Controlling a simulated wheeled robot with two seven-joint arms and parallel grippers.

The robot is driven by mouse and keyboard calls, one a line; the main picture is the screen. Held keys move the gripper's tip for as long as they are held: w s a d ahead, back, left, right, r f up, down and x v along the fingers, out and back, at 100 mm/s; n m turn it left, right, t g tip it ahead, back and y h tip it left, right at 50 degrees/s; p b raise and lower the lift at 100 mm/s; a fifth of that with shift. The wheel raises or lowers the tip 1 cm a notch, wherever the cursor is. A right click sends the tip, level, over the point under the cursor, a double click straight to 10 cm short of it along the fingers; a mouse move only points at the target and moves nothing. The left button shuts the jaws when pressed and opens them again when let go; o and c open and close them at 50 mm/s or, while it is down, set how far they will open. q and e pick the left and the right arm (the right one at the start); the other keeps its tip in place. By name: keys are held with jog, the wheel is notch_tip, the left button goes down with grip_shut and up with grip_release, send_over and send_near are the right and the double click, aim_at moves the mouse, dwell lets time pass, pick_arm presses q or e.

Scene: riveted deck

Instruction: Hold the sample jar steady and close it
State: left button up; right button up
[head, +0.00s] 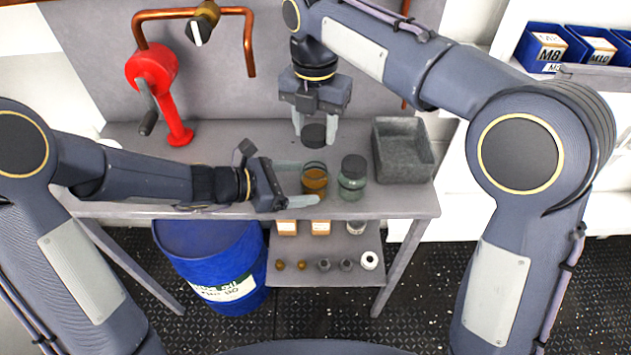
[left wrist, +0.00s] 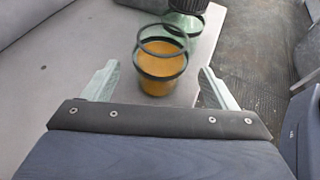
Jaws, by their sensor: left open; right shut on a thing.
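The sample jar (head: 314,181), open glass with orange contents, stands upright on the bench. It also shows in the left wrist view (left wrist: 161,72), its dark-rimmed mouth uncovered. My left gripper (head: 312,184) is open at bench level, its pale fingers on either side of the jar, with gaps visible on both sides in the left wrist view. My right gripper (head: 314,129) points down behind the jar and is shut on a dark round lid (head: 313,136). The lid is apart from the jar's mouth.
A second greenish jar with a dark lid (head: 352,178) stands close right of the sample jar. A grey bin (head: 427,168) is further right. A red hand pump (head: 160,90) stands at the back left. The bench (head: 235,145) is clear between pump and jar.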

aim_at(318, 182)
pick_arm(q)
jog(key=x, duration=0.5)
jog(key=shift+d+f, duration=0.1)
jog(key=shift+c, duration=0.4)
jog(key=c, duration=1.4)
pick_arm(e)
jog(key=shift+f, duration=2.5)
jog(key=shift+f, duration=0.9)
jog(key=shift+f, duration=0.55)
